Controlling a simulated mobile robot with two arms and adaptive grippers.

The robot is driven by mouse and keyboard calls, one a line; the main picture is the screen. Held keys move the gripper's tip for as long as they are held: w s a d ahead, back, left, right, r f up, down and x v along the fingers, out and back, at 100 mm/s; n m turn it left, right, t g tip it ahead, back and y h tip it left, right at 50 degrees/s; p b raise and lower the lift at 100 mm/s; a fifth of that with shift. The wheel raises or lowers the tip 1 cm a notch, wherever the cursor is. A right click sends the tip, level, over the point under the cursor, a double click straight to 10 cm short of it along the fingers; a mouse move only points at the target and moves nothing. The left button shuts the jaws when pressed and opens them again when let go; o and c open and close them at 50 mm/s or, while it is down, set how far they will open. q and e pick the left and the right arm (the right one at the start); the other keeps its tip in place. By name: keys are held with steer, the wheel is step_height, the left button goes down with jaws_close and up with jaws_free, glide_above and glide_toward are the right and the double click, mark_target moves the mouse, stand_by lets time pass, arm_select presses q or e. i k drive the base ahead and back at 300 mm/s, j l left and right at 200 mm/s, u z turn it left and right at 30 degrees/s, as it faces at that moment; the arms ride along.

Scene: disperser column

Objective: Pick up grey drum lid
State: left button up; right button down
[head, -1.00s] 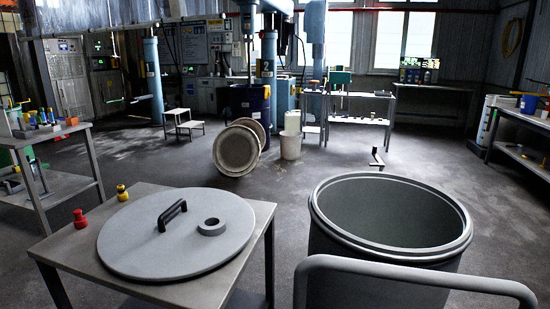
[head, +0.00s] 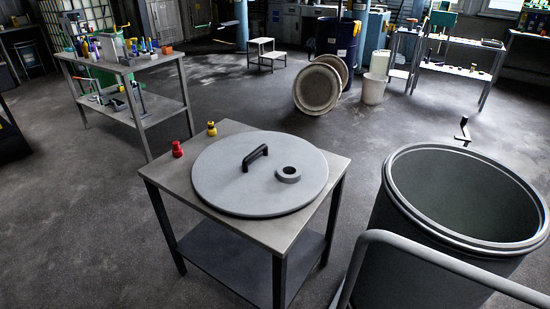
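The grey drum lid (head: 235,190) lies flat on a small metal table (head: 190,205) in the middle of the head view. It is a round grey disc. A black handle (head: 255,157) stands up from its top, and a short grey ring-shaped neck (head: 288,174) sits to the right of the handle. Neither of my grippers is in view, and nothing touches the lid from above.
A red fitting (head: 177,149) and a yellow one (head: 211,129) stand at the table's back left. An open grey drum (head: 420,255) stands close on the right, with a grey rail (head: 430,262) in front. A workbench (head: 128,68) is behind left.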

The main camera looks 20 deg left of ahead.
mark_target(257, 174)
steer(key=i+j, duration=0.1)
steer(key=j, duration=0.3)
steer(key=i+j+z, duration=0.1)
steer(key=j, duration=0.3)
steer(key=i+j, duration=0.1)
steer(key=j, duration=0.25)
